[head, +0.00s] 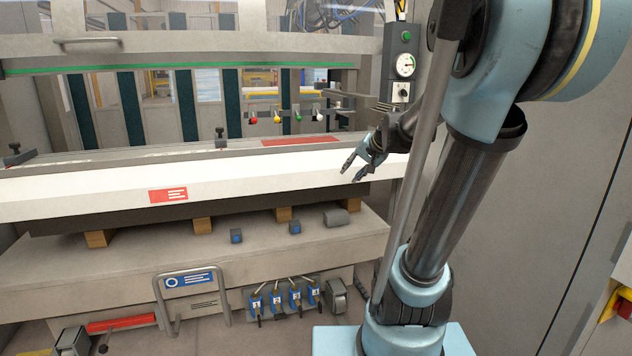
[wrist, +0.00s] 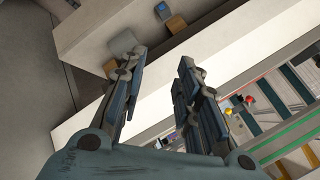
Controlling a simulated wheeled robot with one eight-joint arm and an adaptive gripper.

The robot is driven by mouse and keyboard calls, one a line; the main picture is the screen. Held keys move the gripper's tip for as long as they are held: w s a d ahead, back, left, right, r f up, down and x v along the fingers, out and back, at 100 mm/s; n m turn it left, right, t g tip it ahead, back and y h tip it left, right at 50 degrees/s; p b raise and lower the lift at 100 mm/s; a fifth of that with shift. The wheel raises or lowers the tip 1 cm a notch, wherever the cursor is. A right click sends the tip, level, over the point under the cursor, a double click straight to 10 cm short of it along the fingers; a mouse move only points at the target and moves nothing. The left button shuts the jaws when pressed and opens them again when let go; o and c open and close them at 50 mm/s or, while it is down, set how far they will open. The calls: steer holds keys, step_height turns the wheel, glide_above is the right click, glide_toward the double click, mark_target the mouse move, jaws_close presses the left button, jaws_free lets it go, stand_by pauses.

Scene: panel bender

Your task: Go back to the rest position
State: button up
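My gripper (head: 356,168) is in front of the right end of the panel bender's white beam (head: 250,183) in the head view. In the wrist view its two fingers (wrist: 160,72) are spread apart with nothing between them. The white beam also shows behind the fingers in the wrist view (wrist: 240,45). My arm fills the right side of the head view and hides part of the machine.
Colored knobs (head: 280,118) and a gauge box (head: 404,64) are behind the gripper. Below the beam, a ledge (head: 150,258) holds wooden blocks and small grey-blue pieces. Numbered blue levers (head: 276,301) and a metal handle frame (head: 160,300) stand lower in front.

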steer(key=s+d+f+n+g+h, duration=0.2)
steer(key=s+f, duration=0.6)
steer(key=s, duration=0.5)
steer(key=s+d+f+n+g+h, duration=0.2)
steer(key=s+d+f, duration=0.3)
steer(key=s, duration=0.9)
step_height(320, 180, down, 3)
steer(key=shift+r+n+g+h, duration=0.1)
steer(key=shift+n+g+h, duration=0.25)
steer(key=shift+g, duration=0.35)
steer(key=shift+d, duration=0.1)
steer(key=shift+w+a+f, duration=0.2)
steer(key=shift+w+a, duration=0.05)
steer(key=shift+w, duration=0.25)
